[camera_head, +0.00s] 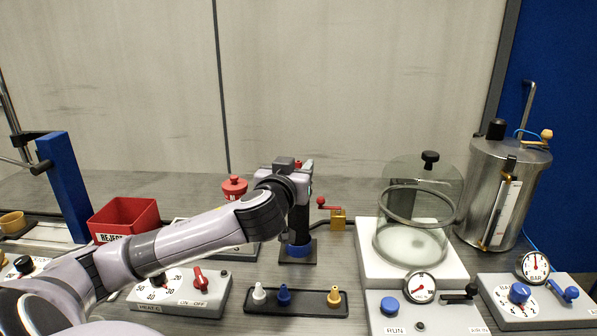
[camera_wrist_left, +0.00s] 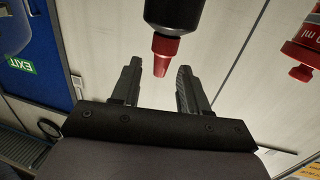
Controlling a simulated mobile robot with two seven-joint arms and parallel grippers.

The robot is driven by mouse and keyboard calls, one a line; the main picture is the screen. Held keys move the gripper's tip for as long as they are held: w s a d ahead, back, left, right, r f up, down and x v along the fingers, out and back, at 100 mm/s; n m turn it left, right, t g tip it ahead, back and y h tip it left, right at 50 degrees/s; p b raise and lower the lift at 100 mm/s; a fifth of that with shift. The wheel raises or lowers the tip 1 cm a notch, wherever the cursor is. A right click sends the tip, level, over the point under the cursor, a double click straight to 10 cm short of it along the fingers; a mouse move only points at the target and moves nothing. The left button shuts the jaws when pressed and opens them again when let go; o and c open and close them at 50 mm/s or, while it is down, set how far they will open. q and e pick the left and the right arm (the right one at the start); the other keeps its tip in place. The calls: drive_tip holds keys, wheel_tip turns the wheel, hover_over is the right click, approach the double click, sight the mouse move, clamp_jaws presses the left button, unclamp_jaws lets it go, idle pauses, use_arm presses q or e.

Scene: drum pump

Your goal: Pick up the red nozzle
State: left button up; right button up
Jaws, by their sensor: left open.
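The red nozzle (camera_wrist_left: 163,52) is a small tapered cone on the end of a black cylinder (camera_wrist_left: 173,14) in the left wrist view. In the head view a bit of red (camera_head: 298,163) shows at the top of the black upright holder, which has a blue ring (camera_head: 298,250) at its foot; my gripper partly hides it. My left gripper (camera_wrist_left: 159,67) is open. The nozzle's tip reaches between its two fingertips, with a gap on each side. In the head view the left gripper (camera_head: 306,172) is at the holder's top. My right gripper is not in view.
A tray (camera_head: 310,309) with white, blue and yellow small nozzles lies in front. A red container (camera_head: 234,188) stands left of the holder, a red reject bin (camera_head: 125,217) further left. A glass bell jar (camera_head: 420,210) and steel tank (camera_head: 495,190) stand right.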

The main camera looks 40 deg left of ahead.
sight(299, 162)
use_arm(q)
drive_tip(key=shift+x, duration=1.2)
drive_tip(key=shift+c, duration=0.2)
clamp_jaws()
wheel_tip(299, 162, up, 20)
drive_tip(key=p, duration=0.2)
